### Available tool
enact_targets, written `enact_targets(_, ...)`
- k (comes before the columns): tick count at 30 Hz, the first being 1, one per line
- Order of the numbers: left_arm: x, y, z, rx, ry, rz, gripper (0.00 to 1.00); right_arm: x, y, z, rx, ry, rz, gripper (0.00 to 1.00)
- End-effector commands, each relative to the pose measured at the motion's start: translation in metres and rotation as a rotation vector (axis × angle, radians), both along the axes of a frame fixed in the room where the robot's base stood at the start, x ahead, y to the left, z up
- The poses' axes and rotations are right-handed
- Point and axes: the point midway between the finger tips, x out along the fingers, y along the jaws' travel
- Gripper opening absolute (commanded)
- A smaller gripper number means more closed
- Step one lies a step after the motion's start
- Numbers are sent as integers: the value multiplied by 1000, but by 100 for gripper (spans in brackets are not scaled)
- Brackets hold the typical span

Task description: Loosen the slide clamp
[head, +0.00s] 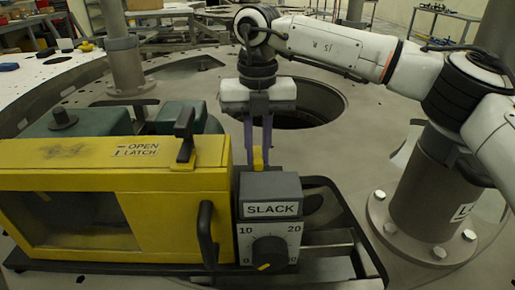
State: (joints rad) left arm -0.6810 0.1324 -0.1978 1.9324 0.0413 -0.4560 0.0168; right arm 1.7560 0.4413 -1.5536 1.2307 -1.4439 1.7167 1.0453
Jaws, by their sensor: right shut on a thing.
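My right gripper (258,160) comes down from above, behind a grey box (270,187) with a "SLACK" label. It is shut on a small yellow piece (258,155), seemingly the slide clamp's handle. The lower part of that piece is hidden behind the grey box. The box front has a dial plate marked 10 and 20 and a black knob (269,251) with a yellow pointer mark. The box stands at the right end of a yellow housing, above dark rails (335,245). My left gripper is not in view.
The yellow housing (180,220) has a window, a black side handle (206,232) and a black latch (184,135) near an "OPEN LATCH" label. A round hole (325,103) opens in the plate behind my gripper. A thick bolted post (430,195) stands at right.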

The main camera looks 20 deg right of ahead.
Motion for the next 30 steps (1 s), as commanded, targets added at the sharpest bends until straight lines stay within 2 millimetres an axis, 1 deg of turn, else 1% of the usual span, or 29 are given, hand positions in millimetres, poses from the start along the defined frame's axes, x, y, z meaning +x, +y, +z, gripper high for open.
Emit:
enact_targets(8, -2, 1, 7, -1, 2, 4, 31, -1, -1, 2, 0, 1, 167, 0)
enact_targets(16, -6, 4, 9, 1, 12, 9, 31, -1, -3, 2, 0, 1, 417, 0)
enact_targets(30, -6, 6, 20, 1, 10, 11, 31, 1, -7, 2, 2, 2, 862, 0)
